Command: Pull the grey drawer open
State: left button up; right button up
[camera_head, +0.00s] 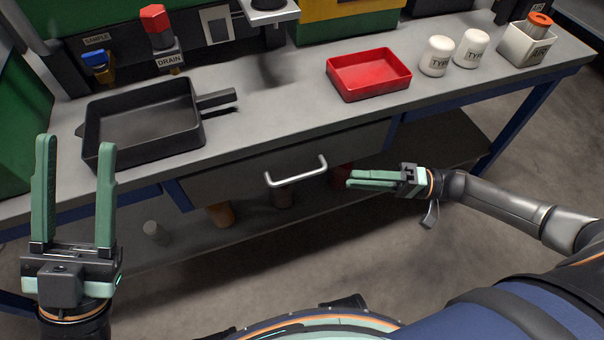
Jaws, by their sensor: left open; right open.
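The grey drawer (230,175) sits under the bench top, and its front appears flush with the bench. Its silver bar handle (297,176) sticks out at the front. My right gripper (349,179) is to the right of the handle, apart from it, with its fingers pointing left. It is open and empty, its fingers seen nearly edge-on. My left gripper (76,142) is at the far left, open and empty, with its fingers pointing up in the picture. It is well away from the drawer.
A black pan (189,127) and a red tray (369,92) stand on the grey bench top (270,105). Two white containers (436,56) and a white box (525,46) are at the right. Valves marked DRAIN (155,27) and SAMPLE (98,62) are behind. The lower shelf holds small objects.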

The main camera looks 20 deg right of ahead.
aim_at(302, 174)
jog(key=b+x, duration=0.1)
jog(key=x, duration=1.1)
jog(key=shift+a+b, duration=0.2)
jog(key=shift+b, duration=0.2)
jog(key=shift+c, duration=0.2)
grip_shut()
dwell(0.5)
